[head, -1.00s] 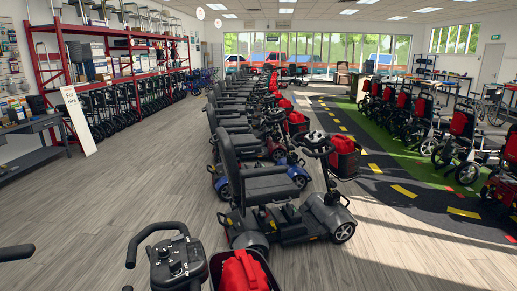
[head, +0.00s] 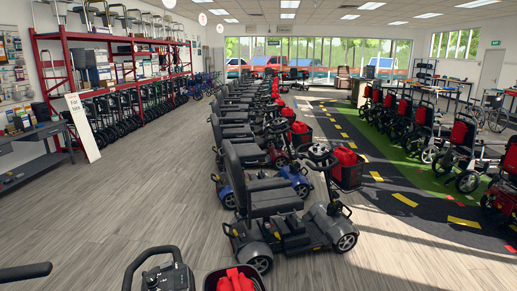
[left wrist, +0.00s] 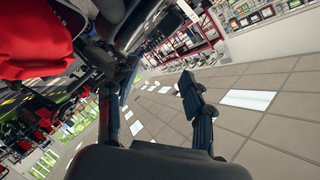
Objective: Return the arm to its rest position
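My left gripper (left wrist: 152,88) shows in the left wrist view with its two dark fingers spread apart. Nothing is between them, only ceiling tiles and light panels behind. The wrist view is tilted and looks up towards the ceiling. A red bag (left wrist: 32,38) and dark scooter parts are close by at its upper left; I cannot tell whether the arm touches them. Neither gripper shows in the head view, and my right gripper is in no view.
A scooter tiller (head: 160,272) and a basket with a red bag (head: 235,281) stand close at the bottom. A mobility scooter (head: 275,210) heads the row beyond. A dark grip (head: 25,272) juts in at lower left. Grey floor (head: 120,205) is clear on the left.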

